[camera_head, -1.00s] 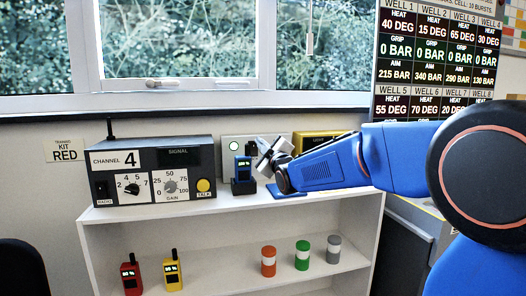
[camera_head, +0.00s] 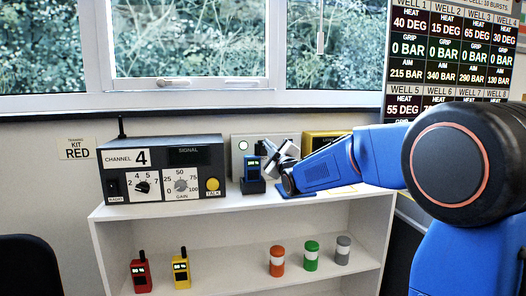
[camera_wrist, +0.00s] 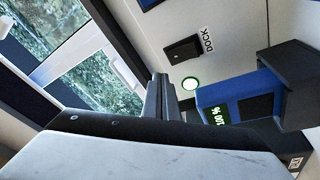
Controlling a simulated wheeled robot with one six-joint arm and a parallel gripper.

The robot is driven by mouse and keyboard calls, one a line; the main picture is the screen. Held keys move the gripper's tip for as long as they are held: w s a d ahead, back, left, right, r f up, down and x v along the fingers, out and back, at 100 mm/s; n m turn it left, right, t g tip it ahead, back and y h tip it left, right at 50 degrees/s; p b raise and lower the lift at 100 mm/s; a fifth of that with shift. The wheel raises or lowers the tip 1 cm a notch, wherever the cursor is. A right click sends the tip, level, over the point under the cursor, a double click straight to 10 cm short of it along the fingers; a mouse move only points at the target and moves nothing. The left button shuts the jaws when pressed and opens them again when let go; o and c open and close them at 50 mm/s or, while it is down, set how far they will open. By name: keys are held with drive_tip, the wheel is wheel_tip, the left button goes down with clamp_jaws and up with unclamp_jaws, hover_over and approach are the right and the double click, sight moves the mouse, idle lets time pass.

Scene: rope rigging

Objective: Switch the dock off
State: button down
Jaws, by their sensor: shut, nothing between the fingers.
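The dock's pale panel (camera_head: 240,168) stands on the shelf top behind a blue handset (camera_head: 252,176). In the wrist view the panel carries a black rocker switch (camera_wrist: 183,47) labelled DOCK and a round lamp (camera_wrist: 190,83) lit white with a green rim. The handset (camera_wrist: 243,88) stands in a dark cradle (camera_wrist: 290,75), and its screen reads 100 %. My gripper (camera_head: 266,148) is shut and empty, in front of the panel by the top of the handset. In the wrist view its fingertips (camera_wrist: 160,78) are beside the lamp, apart from the switch. Contact with the panel cannot be told.
A radio unit (camera_head: 163,160) showing channel 4 stands left of the dock. A yellow-framed box (camera_head: 322,137) is behind my arm at right. Red (camera_head: 140,274) and yellow (camera_head: 181,270) handsets and several banded cylinders stand on the lower shelf. A window is behind.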

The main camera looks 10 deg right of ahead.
sight(262, 145)
drive_tip(key=shift+w+f, duration=0.65)
drive_tip(key=shift+w, duration=0.35)
drive_tip(key=shift+w+f, duration=0.6)
drive_tip(key=shift+w, duration=0.35)
drive_tip(key=shift+w, duration=0.1)
idle(0.6)
drive_tip(key=shift+w+f, duration=0.15)
drive_tip(key=shift+w, duration=0.1)
drive_tip(key=shift+w+f, duration=0.1)
idle(0.5)
drive_tip(key=shift+w, duration=0.3)
idle(1.2)
drive_tip(key=shift+s, duration=0.3)
idle(0.5)
drive_tip(key=s+r, duration=0.2)
drive_tip(key=s, duration=0.2)
drive_tip(key=shift+s+r, duration=0.25)
drive_tip(key=shift+r, duration=0.15)
drive_tip(key=shift+s, duration=0.1)
